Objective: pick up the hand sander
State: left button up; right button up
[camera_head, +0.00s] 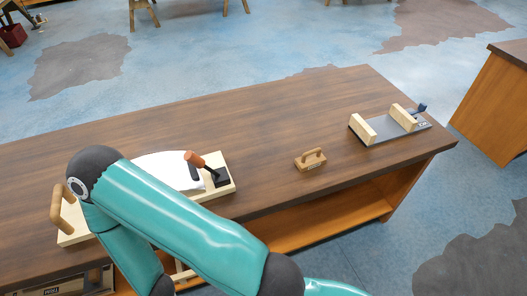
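The hand sander (310,163), a small wooden block with a rounded wooden handle on top, sits upright on the dark wooden workbench (265,135). It is right of the middle of the view, near the bench's front edge, with nothing touching it. One of my teal arms crosses the lower left in front of the bench, its dark joint over the left part. Neither gripper shows in this view, so I cannot see their fingers.
Left of the sander lies a light wooden board (221,188) with a white sheet and an orange-handled black tool (205,165). At the right end stands a grey plate with two wooden blocks (375,131). The bench around the sander is clear.

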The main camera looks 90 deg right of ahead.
aim_at(311, 160)
jog(key=z, duration=0.05)
jog(key=k, duration=2.2)
jog(key=z, duration=1.05)
jog(key=i, duration=0.95)
jog(key=z, duration=0.1)
